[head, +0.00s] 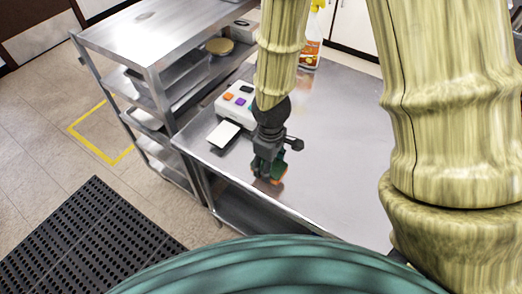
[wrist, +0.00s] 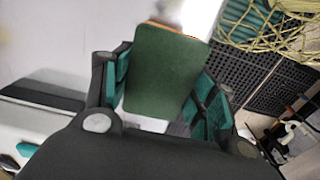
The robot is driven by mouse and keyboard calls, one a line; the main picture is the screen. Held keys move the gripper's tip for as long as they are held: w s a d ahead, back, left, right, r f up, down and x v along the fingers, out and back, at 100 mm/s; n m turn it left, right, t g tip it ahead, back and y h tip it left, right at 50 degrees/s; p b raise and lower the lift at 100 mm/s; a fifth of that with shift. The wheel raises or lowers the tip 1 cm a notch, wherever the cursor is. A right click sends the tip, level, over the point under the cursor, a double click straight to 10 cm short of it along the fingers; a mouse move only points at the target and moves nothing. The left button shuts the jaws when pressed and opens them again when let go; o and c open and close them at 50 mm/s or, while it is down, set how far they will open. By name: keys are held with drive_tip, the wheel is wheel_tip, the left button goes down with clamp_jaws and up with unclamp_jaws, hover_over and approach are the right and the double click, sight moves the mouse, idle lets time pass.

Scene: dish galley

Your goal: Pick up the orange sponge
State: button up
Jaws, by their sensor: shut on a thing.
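The orange sponge (head: 279,175) is at my gripper's fingertips, low over the steel table (head: 335,150). In the wrist view its dark green face (wrist: 163,72) is toward the camera, with a thin orange edge at the top. My gripper (head: 268,168) points down and is shut on the sponge. In the wrist view the teal-padded fingers of my gripper (wrist: 162,85) stand on both sides of it. The fingers hide part of the sponge in the head view. I cannot tell whether the sponge touches the table.
A white box with coloured buttons (head: 236,103) and a white-topped dark block (head: 225,134) lie left of my gripper. A spray bottle (head: 311,48) stands at the back. A steel shelf rack (head: 150,45) is at the left. The table's right side is clear.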

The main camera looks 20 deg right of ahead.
sight(278, 179)
drive_tip(key=s, duration=0.4)
drive_tip(key=shift+s+d+r, duration=0.2)
drive_tip(key=shift+d, duration=0.15)
drive_tip(key=shift+s+r+p, duration=0.15)
drive_tip(key=shift+r+p, duration=0.05)
drive_tip(key=shift+p, duration=0.3)
drive_tip(key=shift+s+p, duration=0.2)
drive_tip(key=shift+p, duration=0.6)
drive_tip(key=shift+s+p, duration=0.1)
drive_tip(key=shift+p, duration=0.3)
drive_tip(key=shift+s+d+p, duration=0.1)
drive_tip(key=shift+s+p, duration=0.3)
drive_tip(key=shift+p, duration=0.45)
drive_tip(key=shift+s+p, duration=0.3)
drive_tip(key=shift+p, duration=0.45)
drive_tip(key=shift+s+f, duration=0.1)
drive_tip(key=shift+s, duration=0.05)
